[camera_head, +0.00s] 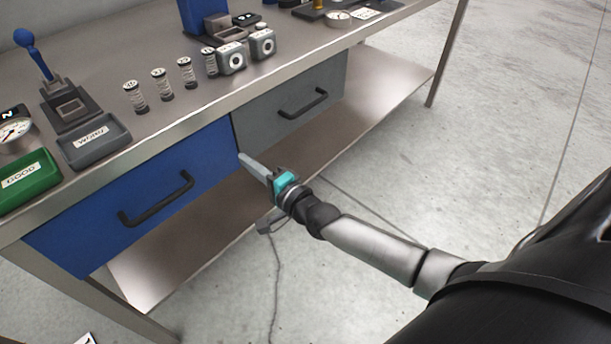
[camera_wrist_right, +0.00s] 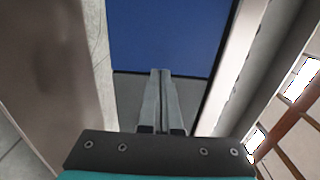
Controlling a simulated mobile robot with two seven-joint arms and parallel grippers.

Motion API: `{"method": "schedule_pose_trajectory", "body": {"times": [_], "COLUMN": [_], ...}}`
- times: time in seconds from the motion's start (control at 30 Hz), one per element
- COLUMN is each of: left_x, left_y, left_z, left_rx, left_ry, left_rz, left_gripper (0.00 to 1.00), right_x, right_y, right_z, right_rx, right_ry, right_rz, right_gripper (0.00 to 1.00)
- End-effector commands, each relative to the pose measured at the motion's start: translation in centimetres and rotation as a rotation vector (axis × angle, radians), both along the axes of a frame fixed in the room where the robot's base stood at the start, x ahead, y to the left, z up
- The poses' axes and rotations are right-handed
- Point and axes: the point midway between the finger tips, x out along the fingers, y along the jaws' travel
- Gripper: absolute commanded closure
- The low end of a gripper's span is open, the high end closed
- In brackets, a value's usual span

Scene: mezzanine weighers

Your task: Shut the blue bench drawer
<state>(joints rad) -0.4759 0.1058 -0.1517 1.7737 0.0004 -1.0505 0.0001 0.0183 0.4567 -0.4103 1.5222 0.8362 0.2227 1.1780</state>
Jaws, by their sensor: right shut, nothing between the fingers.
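The blue bench drawer (camera_head: 135,200) is under the left part of the bench top, with a black bar handle (camera_head: 157,201) on its front. Its front looks near flush with the grey drawer beside it; I cannot tell whether a small gap remains. My right gripper (camera_head: 243,157) is shut and empty, its fingertips at the lower right corner of the blue front, by the seam. In the right wrist view the shut fingers (camera_wrist_right: 160,73) point at the blue panel (camera_wrist_right: 170,35); contact cannot be made out. My left gripper is out of view.
A grey drawer (camera_head: 290,105) with a black handle is to the right. A lower shelf (camera_head: 375,85) runs beneath. The bench top holds a green tray (camera_head: 27,180), a grey tray (camera_head: 95,142), several small springs and gauges. Floor in front is open, with a cable (camera_head: 277,270).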

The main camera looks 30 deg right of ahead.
Motion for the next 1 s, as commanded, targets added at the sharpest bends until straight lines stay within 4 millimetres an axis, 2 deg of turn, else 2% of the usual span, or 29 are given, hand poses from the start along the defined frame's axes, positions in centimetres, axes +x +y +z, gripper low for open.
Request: {"method": "schedule_pose_trajectory", "body": {"times": [0.1, 0.5, 0.7, 1.0], "left_x": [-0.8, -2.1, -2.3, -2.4], "left_y": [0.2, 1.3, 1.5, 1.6], "left_z": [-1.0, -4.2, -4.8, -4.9], "left_rx": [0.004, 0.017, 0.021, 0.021], "left_ry": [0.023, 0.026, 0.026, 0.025], "left_rz": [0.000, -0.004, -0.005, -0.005], "left_gripper": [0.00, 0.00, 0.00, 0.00], "right_x": [-2.6, -8.4, -9.6, -9.8], "right_y": [-0.7, -2.3, -2.7, -2.5], "right_z": [0.1, 0.0, -0.1, -0.6], "right_rx": [-0.003, -0.003, -0.002, -0.027], "right_ry": [0.004, 0.003, 0.001, 0.011], "right_rz": [0.001, 0.001, 0.001, 0.005], "right_gripper": [1.00, 1.00, 1.00, 1.00]}}
